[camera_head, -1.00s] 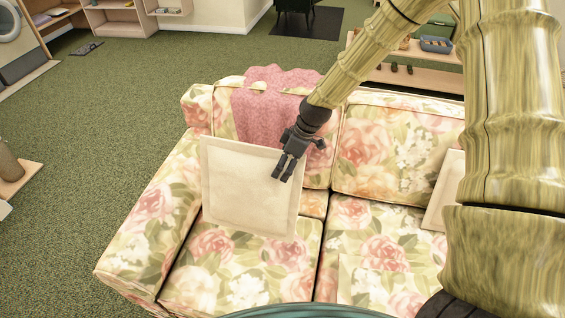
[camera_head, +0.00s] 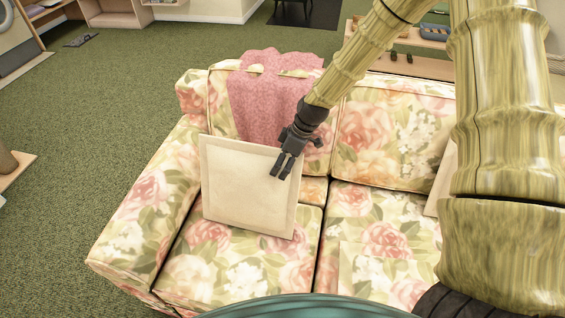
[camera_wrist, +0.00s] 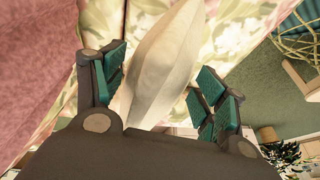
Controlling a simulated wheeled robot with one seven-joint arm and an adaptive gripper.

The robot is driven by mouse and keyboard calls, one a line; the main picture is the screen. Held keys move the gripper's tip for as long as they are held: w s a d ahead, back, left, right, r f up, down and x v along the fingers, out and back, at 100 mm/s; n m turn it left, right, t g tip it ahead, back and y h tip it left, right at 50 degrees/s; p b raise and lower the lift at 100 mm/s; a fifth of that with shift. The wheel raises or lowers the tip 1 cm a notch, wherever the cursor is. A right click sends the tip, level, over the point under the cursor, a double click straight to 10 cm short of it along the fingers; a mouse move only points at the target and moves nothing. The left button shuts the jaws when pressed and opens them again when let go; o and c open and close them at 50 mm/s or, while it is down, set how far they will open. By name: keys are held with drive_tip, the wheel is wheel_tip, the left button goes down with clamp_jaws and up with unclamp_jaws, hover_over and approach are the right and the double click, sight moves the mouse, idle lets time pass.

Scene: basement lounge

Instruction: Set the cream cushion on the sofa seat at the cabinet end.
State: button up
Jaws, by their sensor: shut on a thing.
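The cream cushion (camera_head: 235,195) is square and stands roughly upright over the left seat of the floral sofa (camera_head: 140,215). My gripper (camera_head: 281,174) is shut on its upper right part. In the wrist view the cushion (camera_wrist: 165,65) shows edge-on between the finger pads. The cushion's lower edge is over the left seat (camera_head: 205,275); I cannot tell whether it touches. The left seat's front part is bare.
A pink throw (camera_head: 262,108) hangs over the left backrest. Another cream, cushion-like thing (camera_head: 440,185) at the right is mostly hidden behind my arm. A wooden shelf (camera_head: 435,67) stands behind the sofa, and shelving (camera_head: 110,18) stands at the far left. Green carpet lies open left of the sofa.

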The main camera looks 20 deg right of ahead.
drive_tip(key=o, duration=1.4)
drive_tip(key=shift+v, duration=5.95)
drive_tip(key=shift+f, duration=0.1)
drive_tip(key=s+a+f+m+h, duration=0.1)
drive_tip(key=s+a+f+m, duration=0.15)
drive_tip(key=s+f, duration=0.6)
drive_tip(key=s+a+f+m+h, duration=0.15)
drive_tip(key=s+f+m, duration=0.35)
drive_tip(key=f, duration=0.7)
drive_tip(key=s+a+f+m+h, duration=0.1)
drive_tip(key=s+f, duration=0.3)
drive_tip(key=s, duration=0.7)
drive_tip(key=s+a+f+m+g+p, duration=0.1)
drive_tip(key=s+f+m, duration=0.2)
drive_tip(key=s, duration=0.8)
drive_tip(key=shift+f+h, duration=0.35)
drive_tip(key=shift+f, duration=0.5)
